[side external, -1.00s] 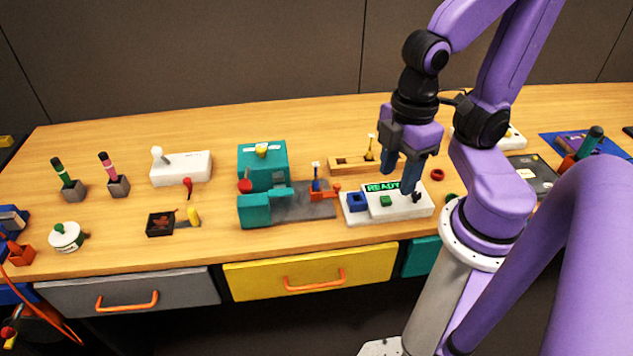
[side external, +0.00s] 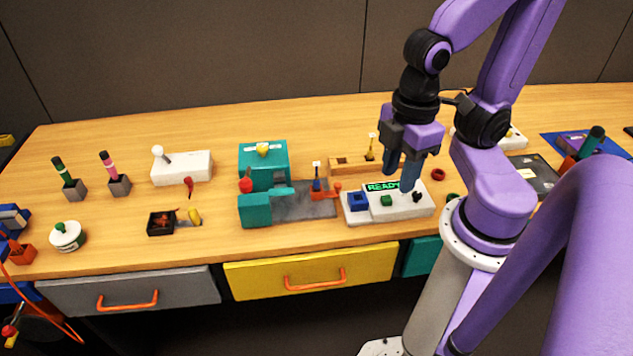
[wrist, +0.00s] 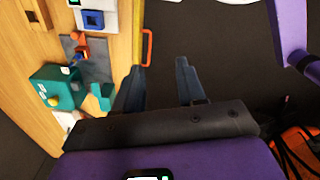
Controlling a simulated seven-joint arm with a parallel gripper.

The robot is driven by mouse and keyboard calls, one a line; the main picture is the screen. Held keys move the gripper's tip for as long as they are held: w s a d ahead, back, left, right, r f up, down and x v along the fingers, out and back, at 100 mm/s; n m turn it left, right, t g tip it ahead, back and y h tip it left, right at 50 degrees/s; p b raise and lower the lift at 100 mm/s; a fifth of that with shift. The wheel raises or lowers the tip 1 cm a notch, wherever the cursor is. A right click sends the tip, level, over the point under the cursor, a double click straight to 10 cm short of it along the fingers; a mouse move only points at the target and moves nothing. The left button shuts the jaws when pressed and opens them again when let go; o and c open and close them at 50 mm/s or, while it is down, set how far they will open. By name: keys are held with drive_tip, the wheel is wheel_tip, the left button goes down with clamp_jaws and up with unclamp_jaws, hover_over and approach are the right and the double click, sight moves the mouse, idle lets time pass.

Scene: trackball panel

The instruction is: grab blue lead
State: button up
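My gripper (side external: 401,176) hangs over the white panel with the green READY display (side external: 408,206). In the wrist view its two dark blue fingers (wrist: 158,78) are spread apart with nothing between them. I cannot pick out a blue lead for certain. At the left edge of the side view there is a blue device (side external: 13,217) by an orange block (side external: 20,254), and an orange cable (side external: 48,315) hangs below. A blue square part (side external: 357,202) sits on the white panel, away from the fingers.
A teal machine (side external: 263,165) and a grey plate (side external: 305,205) stand left of the panel. Further left are a white box with a lever (side external: 185,168) and a black tray (side external: 161,223). A yellow drawer (side external: 310,271) and a grey drawer (side external: 130,293) are along the front edge.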

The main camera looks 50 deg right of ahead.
drive_tip(key=w+d+f+n+t+h, duration=0.2)
drive_tip(key=w+d+f+n+h, duration=0.1)
drive_tip(key=w+d+f+h, duration=0.25)
drive_tip(key=n+t+h, duration=0.4)
drive_tip(key=n+t, duration=0.4)
drive_tip(key=n, duration=0.2)
hover_over(317, 174)
drive_tip(key=s, duration=0.6)
wheel_tip(317, 174, down, 4)
drive_tip(key=f, duration=0.1)
drive_tip(key=f+n+y, duration=0.1)
drive_tip(key=f+n, duration=0.1)
drive_tip(key=w+a+f+n+t+y, duration=0.1)
drive_tip(key=n, duration=0.1)
drive_tip(key=w+f+n+t+y, duration=0.1)
drive_tip(key=f+y, duration=0.1)
drive_tip(key=shift+w+a+f+n, duration=0.15)
drive_tip(key=shift+f+n, duration=0.2)
drive_tip(key=shift+n, duration=0.05)
drive_tip(key=x, duration=0.6)
drive_tip(key=shift+w, duration=0.3)
clamp_jaws()
